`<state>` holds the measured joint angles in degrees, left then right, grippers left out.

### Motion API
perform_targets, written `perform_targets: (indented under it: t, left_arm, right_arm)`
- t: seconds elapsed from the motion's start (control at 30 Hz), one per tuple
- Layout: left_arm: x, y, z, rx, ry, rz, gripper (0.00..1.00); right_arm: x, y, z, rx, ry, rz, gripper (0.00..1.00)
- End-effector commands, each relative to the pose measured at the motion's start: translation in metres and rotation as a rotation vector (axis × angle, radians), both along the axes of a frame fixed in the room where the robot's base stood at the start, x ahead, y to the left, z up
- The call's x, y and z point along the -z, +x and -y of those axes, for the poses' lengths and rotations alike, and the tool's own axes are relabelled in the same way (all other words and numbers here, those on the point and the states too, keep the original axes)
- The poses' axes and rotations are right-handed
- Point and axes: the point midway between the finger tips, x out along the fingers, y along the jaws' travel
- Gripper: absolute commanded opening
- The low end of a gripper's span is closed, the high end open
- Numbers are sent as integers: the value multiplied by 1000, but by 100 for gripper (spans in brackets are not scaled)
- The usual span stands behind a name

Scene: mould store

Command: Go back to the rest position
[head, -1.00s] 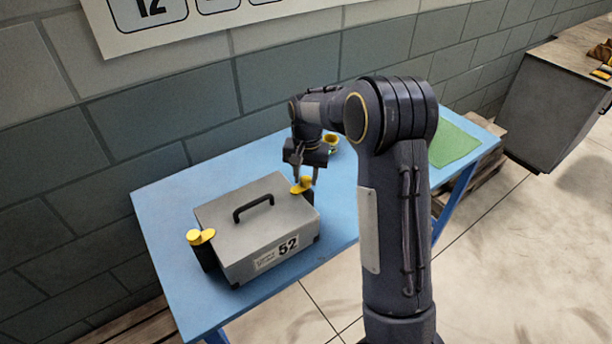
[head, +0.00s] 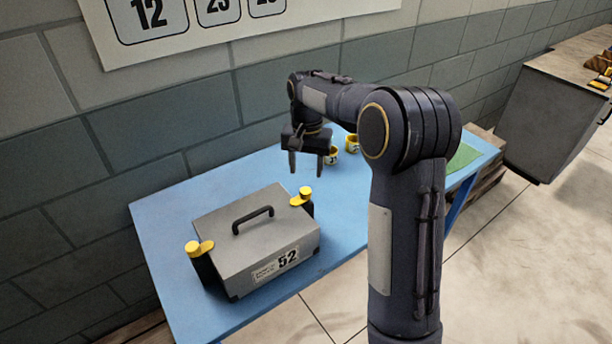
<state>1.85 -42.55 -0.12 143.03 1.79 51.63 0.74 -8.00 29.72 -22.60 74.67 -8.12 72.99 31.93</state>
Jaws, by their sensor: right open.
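My right gripper (head: 306,164) is open and empty, fingers pointing down. It hangs above the blue table (head: 170,225), behind and above the grey box, apart from it. The grey box (head: 225,230) is marked 52 and has a black handle (head: 253,219) on its lid. A yellow-topped clamp (head: 199,248) stands at its left side and another (head: 301,196) at its right back corner. My right arm covers part of the table's right side. My left gripper is not in view.
Two small yellow-rimmed cups, one (head: 331,156) beside the gripper and one (head: 352,143) further right, stand on the table. A green mat (head: 462,157) lies at the right end. A grey cabinet (head: 552,115) stands at the far right. Open floor (head: 520,260) lies in front.

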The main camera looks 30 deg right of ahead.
Motion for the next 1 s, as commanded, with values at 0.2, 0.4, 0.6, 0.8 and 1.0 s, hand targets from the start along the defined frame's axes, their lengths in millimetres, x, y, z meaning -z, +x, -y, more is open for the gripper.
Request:
perform_targets:
  t: [0.2,0.4,0.6,0.8,1.0]
  left_arm:
    - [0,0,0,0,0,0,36]
    - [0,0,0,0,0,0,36]
    - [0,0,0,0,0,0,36]
    - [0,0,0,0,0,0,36]
    - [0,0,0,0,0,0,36]
  right_arm:
    - [-3,0,0,0,-1,1,50]
    - [-3,0,0,0,0,0,50]
    - [-5,-5,0,-5,11,7,50]
    - [-33,-58,-9,-82,122,104,50]
    - [-58,-149,-44,-251,225,284,50]
